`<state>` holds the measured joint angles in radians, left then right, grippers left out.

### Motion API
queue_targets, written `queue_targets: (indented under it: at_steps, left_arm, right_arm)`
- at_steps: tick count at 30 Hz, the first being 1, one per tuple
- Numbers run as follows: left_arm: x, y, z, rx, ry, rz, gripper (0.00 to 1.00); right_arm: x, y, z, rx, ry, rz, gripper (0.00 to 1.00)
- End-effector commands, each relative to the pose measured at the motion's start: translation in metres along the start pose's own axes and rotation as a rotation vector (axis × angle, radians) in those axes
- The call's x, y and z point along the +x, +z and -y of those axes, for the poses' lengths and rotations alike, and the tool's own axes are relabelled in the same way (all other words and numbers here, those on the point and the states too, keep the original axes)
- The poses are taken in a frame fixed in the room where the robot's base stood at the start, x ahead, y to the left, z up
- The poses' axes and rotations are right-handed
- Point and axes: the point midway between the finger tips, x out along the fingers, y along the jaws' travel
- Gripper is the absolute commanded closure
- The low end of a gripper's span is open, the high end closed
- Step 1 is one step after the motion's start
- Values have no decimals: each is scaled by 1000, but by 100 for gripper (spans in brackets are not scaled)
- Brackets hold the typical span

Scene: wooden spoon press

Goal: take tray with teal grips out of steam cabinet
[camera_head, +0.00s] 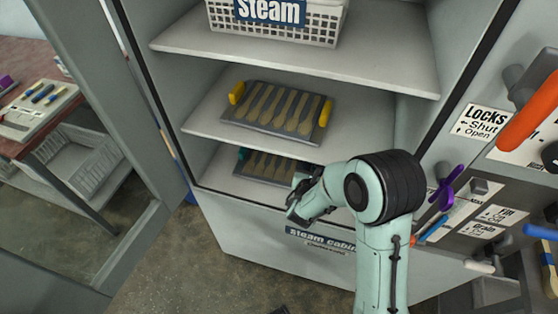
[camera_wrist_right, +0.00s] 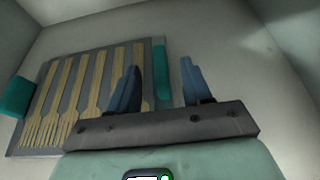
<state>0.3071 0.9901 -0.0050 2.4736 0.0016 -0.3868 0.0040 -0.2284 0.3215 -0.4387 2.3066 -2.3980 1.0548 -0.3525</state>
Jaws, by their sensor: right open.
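The tray with teal grips lies on the cabinet's lowest level in the head view, partly hidden by my right gripper. It carries wooden forks. Its left teal grip (camera_head: 242,154) shows there. In the right wrist view the tray (camera_wrist_right: 83,100) shows with a teal grip at the left (camera_wrist_right: 15,97) and a teal grip at the right (camera_wrist_right: 160,72). My right gripper (camera_head: 298,196) reaches into the cabinet's lower opening. It is open, and in the wrist view the right grip appears between its fingers (camera_wrist_right: 162,66); contact cannot be told. My left gripper is out of view.
A tray with yellow grips (camera_head: 270,113) sits on the shelf (camera_head: 205,115) above. A white basket labelled Steam (camera_head: 275,28) stands on the top shelf. The open cabinet door (camera_head: 90,110) is at the left. A panel with handles and levers (camera_head: 490,190) is at the right.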

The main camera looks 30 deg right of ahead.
Motion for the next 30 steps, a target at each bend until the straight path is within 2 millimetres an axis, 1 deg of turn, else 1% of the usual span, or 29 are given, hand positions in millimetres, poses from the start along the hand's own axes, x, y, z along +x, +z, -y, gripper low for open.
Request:
queue_targets:
  at_steps: [1, 3, 6, 9, 14, 15, 17, 18, 19, 30]
  left_arm:
    - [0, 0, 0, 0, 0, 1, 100]
    - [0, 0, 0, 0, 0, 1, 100]
    - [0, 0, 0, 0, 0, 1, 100]
    - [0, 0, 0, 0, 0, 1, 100]
    - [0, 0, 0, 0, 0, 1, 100]
    - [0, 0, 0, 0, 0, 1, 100]
    - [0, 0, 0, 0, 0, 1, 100]
    - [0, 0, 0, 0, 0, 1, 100]
    - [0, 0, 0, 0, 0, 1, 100]
    - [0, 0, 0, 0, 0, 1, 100]
  right_arm:
    - [9, 1, 1, 0, -4, 2, 51]
    - [20, 1, 1, 0, -3, 1, 51]
    - [30, 0, 1, 0, -2, 0, 51]
    - [34, 1, 1, 1, -1, 1, 51]
    - [33, 1, 1, 1, 0, 0, 51]
    - [33, 1, 1, 1, 0, 0, 58]
    - [33, 1, 1, 1, 0, 0, 77]
    - [33, 1, 1, 1, 0, 0, 90]
    - [33, 1, 1, 1, 0, 0, 100]
    - [32, 4, 0, 4, 0, 2, 100]
